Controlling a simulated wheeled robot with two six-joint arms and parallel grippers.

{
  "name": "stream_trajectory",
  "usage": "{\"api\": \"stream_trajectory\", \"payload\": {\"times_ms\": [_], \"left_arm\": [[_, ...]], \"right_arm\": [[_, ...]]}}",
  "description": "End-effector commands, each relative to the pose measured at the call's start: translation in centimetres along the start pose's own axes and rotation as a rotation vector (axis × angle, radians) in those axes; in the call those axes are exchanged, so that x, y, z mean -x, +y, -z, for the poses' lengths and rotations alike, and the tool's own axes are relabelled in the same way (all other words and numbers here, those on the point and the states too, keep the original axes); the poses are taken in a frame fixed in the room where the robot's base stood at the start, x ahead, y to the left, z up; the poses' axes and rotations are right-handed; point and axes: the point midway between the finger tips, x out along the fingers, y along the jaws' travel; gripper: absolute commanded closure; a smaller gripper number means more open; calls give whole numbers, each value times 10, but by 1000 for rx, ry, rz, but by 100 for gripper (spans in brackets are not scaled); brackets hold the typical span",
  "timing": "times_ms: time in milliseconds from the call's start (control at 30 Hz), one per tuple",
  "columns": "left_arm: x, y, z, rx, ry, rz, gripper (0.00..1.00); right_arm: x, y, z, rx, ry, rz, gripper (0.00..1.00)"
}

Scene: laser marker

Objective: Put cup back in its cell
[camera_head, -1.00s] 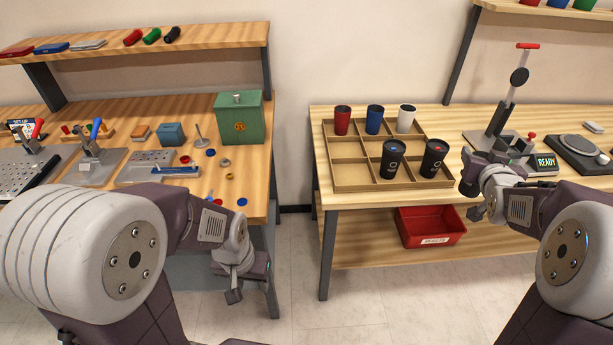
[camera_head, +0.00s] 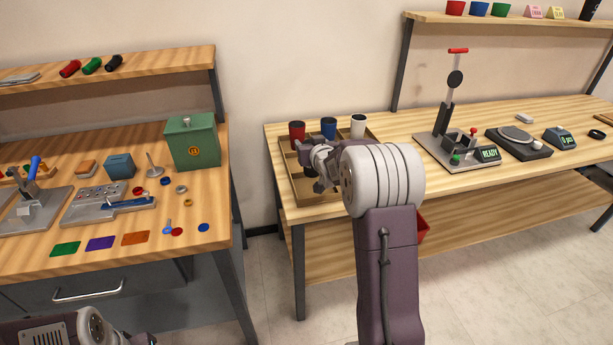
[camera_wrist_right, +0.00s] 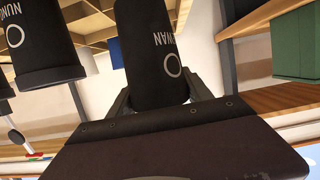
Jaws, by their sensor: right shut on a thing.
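My right gripper (camera_head: 322,168) is over the wooden compartment tray (camera_head: 291,196) on the right table. In the right wrist view it (camera_wrist_right: 162,98) is shut on a black cup (camera_wrist_right: 155,50) with white lettering and a ring mark. Another black cup (camera_wrist_right: 42,40) stands beside it on the left of that view. In the head view my arm hides the black cups and most front cells. A red cup (camera_head: 297,133), a blue cup (camera_head: 328,129) and a white cup (camera_head: 358,126) stand in the tray's back row. My left gripper (camera_head: 142,339) is at the bottom left edge, mostly cut off.
A red bin (camera_head: 423,228) sits below, partly hidden. The left table holds a green box (camera_head: 192,142), fixtures and small parts.

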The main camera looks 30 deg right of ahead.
Motion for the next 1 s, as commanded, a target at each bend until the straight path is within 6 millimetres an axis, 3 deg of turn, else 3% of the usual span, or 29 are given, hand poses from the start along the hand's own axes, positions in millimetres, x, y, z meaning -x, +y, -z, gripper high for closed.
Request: {"api": "stream_trajectory", "payload": {"times_ms": [33, 100, 300, 500, 867, 900, 967, 1000], "left_arm": [[-6, 0, -1, 0, 0, 0, 55], [-7, 0, -1, 0, 0, 0, 55], [-8, 0, -1, 0, 0, 0, 55], [-18, 0, -2, 0, 0, 0, 55], [-21, 0, -2, 0, 0, 0, 55], [-20, 0, -2, 0, 0, 0, 55], [-20, 0, -2, 0, 0, 0, 55], [-20, 0, -2, 0, 0, 0, 55]], "right_arm": [[-4, 0, -12, 1, -2, 0, 58], [-6, 0, -19, 1, 0, 0, 58], [-8, 0, -25, 1, 2, 0, 58], [-18, 0, -58, 1, -1, 0, 58], [-19, 0, -61, 1, 2, 0, 58], [-19, 0, -61, 1, 1, 0, 36], [-18, 0, -60, 1, 1, 0, 20], [-18, 0, -60, 1, 1, 0, 20]]}}
